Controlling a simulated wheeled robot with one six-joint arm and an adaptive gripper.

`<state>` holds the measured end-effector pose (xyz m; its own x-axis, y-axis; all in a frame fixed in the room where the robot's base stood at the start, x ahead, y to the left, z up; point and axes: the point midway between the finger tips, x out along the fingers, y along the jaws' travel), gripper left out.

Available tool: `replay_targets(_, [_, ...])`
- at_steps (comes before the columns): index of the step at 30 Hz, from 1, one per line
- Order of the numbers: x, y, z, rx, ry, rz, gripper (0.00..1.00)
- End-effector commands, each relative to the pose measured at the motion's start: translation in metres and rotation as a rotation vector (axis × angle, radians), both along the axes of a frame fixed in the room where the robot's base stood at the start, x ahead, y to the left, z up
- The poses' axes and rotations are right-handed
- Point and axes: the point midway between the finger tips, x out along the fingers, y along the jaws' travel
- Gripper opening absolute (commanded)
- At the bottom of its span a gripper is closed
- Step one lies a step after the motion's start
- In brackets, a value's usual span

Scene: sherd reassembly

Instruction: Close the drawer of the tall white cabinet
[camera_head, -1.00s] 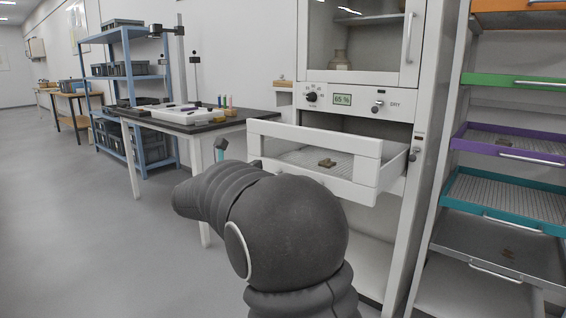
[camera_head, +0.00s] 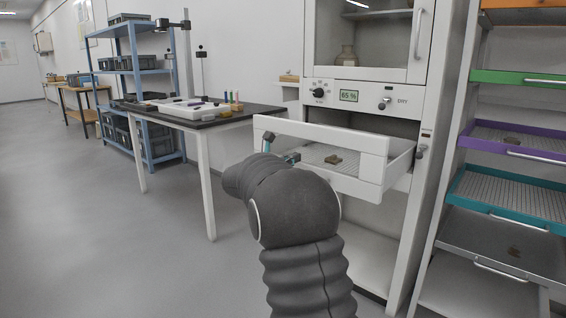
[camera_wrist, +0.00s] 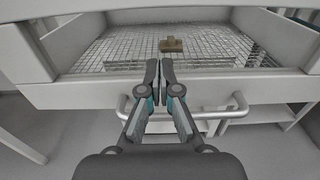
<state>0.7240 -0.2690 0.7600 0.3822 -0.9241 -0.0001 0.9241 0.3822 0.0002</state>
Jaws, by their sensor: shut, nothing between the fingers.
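The drawer (camera_head: 376,192) of the tall white cabinet (camera_head: 433,60) stands pulled out. Its white front frames an opening, with a wire-mesh bottom behind it. A small brown sherd (camera_head: 333,159) lies on the mesh and also shows in the wrist view (camera_wrist: 171,44). My gripper (camera_wrist: 159,64) is shut and empty. In the wrist view its fingertips overlap the opening in the drawer front, above a pale bar handle (camera_wrist: 239,101). I cannot tell whether they touch the drawer. In the head view my arm hides part of the drawer's left side.
A rack of coloured trays (camera_head: 512,140) stands close on the right. A dark-topped table (camera_head: 222,117) with a white tray (camera_head: 190,108) stands at left, before a blue shelf unit (camera_head: 137,65). The floor at left (camera_head: 90,220) is clear.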

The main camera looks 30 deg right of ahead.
Motion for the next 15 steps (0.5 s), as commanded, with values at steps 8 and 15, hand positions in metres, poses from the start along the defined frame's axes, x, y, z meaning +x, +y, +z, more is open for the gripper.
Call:
replay_targets(8, [0.007,-0.017,0.0,0.0,0.0,0.0,0.0])
replay_targets(15, [0.007,-0.017,0.0,0.0,0.0,0.001,0.0])
